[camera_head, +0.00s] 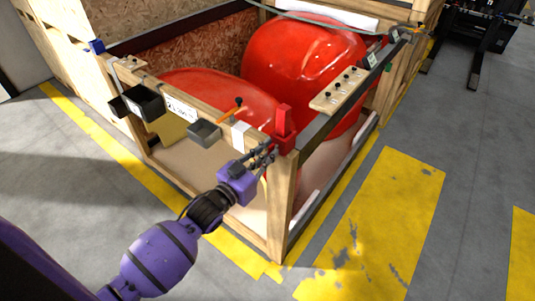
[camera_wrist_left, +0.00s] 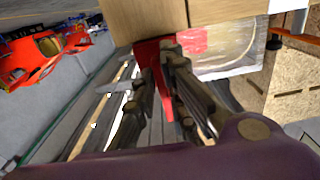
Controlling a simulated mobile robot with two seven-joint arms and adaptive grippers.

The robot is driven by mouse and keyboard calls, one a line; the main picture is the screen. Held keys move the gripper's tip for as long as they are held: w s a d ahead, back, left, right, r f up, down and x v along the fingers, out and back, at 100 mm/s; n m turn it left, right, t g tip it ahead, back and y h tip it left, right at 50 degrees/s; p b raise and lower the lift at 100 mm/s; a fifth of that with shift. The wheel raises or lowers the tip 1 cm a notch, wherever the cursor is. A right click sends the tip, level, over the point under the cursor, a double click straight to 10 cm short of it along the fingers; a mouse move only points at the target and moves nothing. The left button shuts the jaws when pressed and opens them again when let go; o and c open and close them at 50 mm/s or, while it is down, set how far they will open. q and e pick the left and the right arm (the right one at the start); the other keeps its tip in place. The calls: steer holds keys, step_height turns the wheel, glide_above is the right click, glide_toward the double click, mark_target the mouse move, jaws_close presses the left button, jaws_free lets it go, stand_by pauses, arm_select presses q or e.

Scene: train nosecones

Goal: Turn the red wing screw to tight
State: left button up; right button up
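A red clamp-like fitting (camera_head: 283,122) sits on the front corner post of the wooden crate (camera_head: 279,205). I cannot clearly make out the wing screw's shape on it. My left gripper (camera_head: 266,157) reaches up from the lower left, with its dark fingers right at the fitting's left side. In the left wrist view, a red part (camera_wrist_left: 148,50) shows between the two fingers (camera_wrist_left: 158,72) of my left gripper, against the wood. The fingers lie close on either side of it; whether they press on it is unclear. My right gripper is out of view.
Large red nosecones (camera_head: 305,58) lie inside the crate. The front rail carries a black bin (camera_head: 145,102), a grey bin (camera_head: 204,133) and an orange-handled tool (camera_head: 229,110). A blue fitting (camera_head: 97,46) is at the left corner.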

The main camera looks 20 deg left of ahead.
arm_select(q)
steer(key=shift+o, duration=1.3)
steer(key=shift+s, duration=0.1)
steer(key=v, duration=1.1)
steer(key=shift+s+a, duration=0.15)
steer(key=shift+s, duration=0.25)
